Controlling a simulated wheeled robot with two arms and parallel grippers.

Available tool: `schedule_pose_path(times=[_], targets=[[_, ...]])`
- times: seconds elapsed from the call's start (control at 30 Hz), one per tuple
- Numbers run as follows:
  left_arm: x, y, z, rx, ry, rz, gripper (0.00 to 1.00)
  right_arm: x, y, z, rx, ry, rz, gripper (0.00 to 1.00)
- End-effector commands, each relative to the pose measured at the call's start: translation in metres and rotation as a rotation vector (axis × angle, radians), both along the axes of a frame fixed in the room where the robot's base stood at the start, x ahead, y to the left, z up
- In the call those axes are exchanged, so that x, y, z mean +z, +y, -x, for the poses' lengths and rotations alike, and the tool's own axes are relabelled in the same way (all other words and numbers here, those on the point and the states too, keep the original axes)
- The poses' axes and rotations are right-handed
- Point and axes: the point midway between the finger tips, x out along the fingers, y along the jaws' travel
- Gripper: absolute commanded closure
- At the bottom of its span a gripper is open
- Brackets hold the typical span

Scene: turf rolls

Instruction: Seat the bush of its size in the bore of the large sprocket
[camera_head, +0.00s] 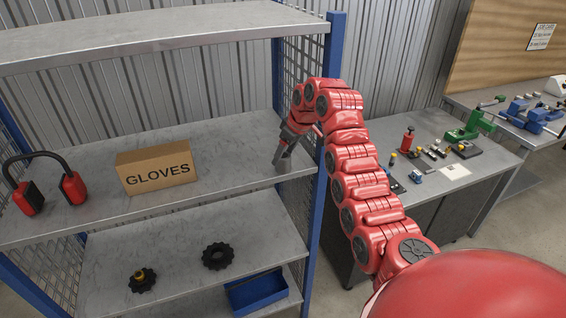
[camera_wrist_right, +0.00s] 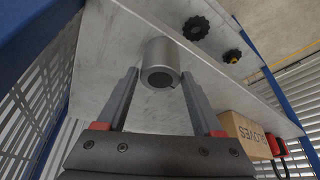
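The large sprocket (camera_head: 217,256) is black and toothed and lies on the lower shelf board with its bore open; it also shows in the right wrist view (camera_wrist_right: 196,28). A grey metal cylinder, seemingly the bush (camera_wrist_right: 160,60), stands on the middle board. A smaller black sprocket (camera_head: 141,284) carries a brass-coloured piece at its centre. My right gripper (camera_head: 279,157) is low over the right end of the middle board. In the wrist view its fingers (camera_wrist_right: 161,76) are apart on either side of the bush, with narrow gaps showing. The bush is hidden in the head view. My left gripper is out of view.
A gloves box (camera_head: 158,167) and red-and-black ear defenders (camera_head: 73,187) stand left on the middle board. A blue bin (camera_head: 256,292) sits below. The blue shelf post (camera_head: 327,120) is close to my right arm. A workbench (camera_head: 440,195) with several small items is at right.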

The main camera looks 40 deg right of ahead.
Motion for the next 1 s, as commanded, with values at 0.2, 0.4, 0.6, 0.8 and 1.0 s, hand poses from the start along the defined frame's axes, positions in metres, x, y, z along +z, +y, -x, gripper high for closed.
schedule_pose_path(times=[0.2, 0.4, 0.6, 0.8, 1.0], targets=[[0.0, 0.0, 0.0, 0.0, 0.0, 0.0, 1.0, 0.0, 0.0, 0.0, 0.0, 0.0, 0.0, 0.73], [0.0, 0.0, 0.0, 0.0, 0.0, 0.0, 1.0, 0.0, 0.0, 0.0, 0.0, 0.0, -0.001, 1.0], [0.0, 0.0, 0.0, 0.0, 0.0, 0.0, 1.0, 0.0, 0.0, 0.0, 0.0, 0.0, 0.0, 1.0], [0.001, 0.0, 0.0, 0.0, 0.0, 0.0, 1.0, 0.005, 0.003, -0.001, 0.002, -0.001, 0.0, 1.0], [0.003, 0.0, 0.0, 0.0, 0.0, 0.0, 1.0, 0.018, 0.011, -0.002, 0.004, -0.001, 0.0, 1.0]])
